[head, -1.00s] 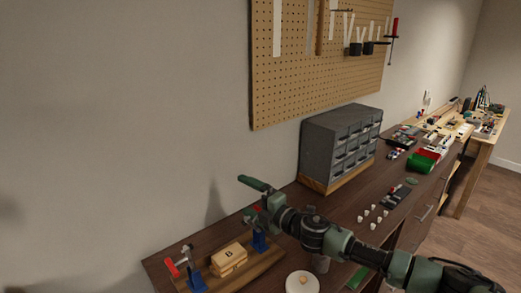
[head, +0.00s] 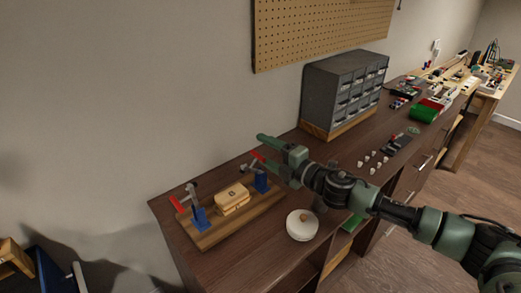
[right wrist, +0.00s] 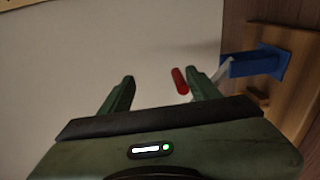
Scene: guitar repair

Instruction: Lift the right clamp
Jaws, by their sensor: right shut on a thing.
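The right clamp has a blue post (head: 261,183) on the right end of a wooden board (head: 212,236). Its red handle (head: 257,156) is raised and tilted beside my right gripper (head: 272,153). In the right wrist view, the red handle (right wrist: 180,81) shows between the two green fingers of the gripper (right wrist: 160,88), close to the right finger. The gripper is shut on the clamp's handle; the exact contact is hard to see. The blue post (right wrist: 255,62) is at upper right there. My left gripper is not in view.
A left clamp with a blue post (head: 200,218) stands at the board's other end. A wooden block (head: 232,199) sits between the clamps. A round white lidded thing (head: 302,226) is right of the board. A grey drawer cabinet (head: 343,92) stands behind.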

